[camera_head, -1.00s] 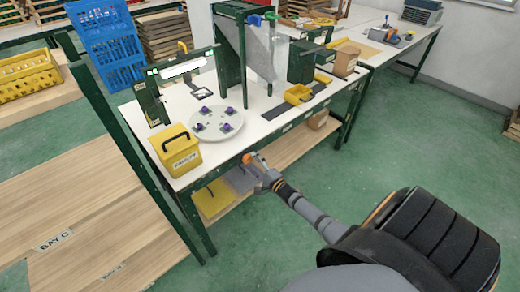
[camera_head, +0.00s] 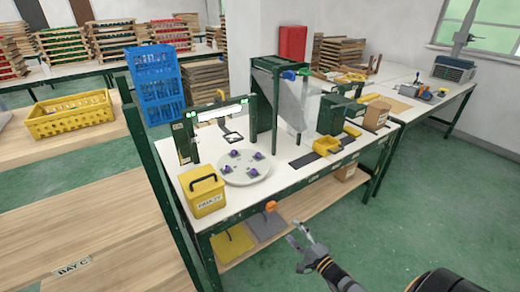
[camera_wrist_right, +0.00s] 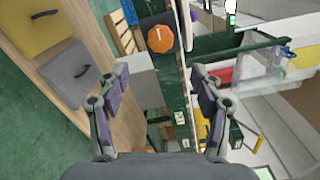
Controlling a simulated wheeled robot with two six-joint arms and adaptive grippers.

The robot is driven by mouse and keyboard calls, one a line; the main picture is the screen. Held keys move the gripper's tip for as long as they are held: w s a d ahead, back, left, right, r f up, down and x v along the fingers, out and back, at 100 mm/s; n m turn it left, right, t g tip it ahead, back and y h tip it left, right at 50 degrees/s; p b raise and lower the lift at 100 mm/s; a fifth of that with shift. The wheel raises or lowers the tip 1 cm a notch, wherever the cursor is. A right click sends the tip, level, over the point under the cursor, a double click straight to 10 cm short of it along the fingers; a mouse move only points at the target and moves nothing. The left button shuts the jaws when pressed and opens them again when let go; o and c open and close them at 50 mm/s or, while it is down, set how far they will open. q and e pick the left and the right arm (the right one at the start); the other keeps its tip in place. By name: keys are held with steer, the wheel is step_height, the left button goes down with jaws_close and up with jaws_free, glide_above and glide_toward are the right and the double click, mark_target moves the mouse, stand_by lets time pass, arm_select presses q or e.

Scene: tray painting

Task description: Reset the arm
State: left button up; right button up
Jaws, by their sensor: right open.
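My right gripper (camera_head: 302,240) is open and empty in the head view, in front of the work table's near edge. In the right wrist view its two fingers (camera_wrist_right: 160,100) stand apart with nothing between them. An orange knob (camera_head: 270,206) is at the table's front edge, and it shows beyond the fingers in the right wrist view (camera_wrist_right: 160,39). The round white tray (camera_head: 236,178) with several purple-topped pieces lies on the white table (camera_head: 290,165). My left gripper is not in view.
A yellow lidded box (camera_head: 204,194) stands at the table's near left corner. A yellow box (camera_head: 232,244) and a grey box (camera_head: 266,226) lie on the lower shelf. A grey sloped panel (camera_head: 290,100) in a green frame rises behind the tray. The green floor (camera_head: 420,205) at right is clear.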

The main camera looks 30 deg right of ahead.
steer(key=s+f+n+g+h+p, duration=0.1)
steer(key=s+f+n+g, duration=0.4)
steer(key=f, duration=0.5)
steer(key=s+f+n+g+h+p, duration=0.1)
steer(key=s+f+n+g+h, duration=0.15)
steer(key=s+f, duration=0.6)
steer(key=s+a+f+n+g, duration=0.3)
steer(key=s+f+n, duration=0.1)
steer(key=s, duration=0.3)
steer(key=s+a+f+n+g+y+p, duration=0.1)
steer(key=s+a+f+n+g, duration=0.2)
steer(key=s+f+n, duration=0.2)
steer(key=s+a+f+n+g, duration=0.3)
steer(key=s+a+f+n, duration=0.1)
steer(key=s, duration=0.6)
steer(key=shift+s+f, duration=0.3)
steer(key=shift+f, duration=0.2)
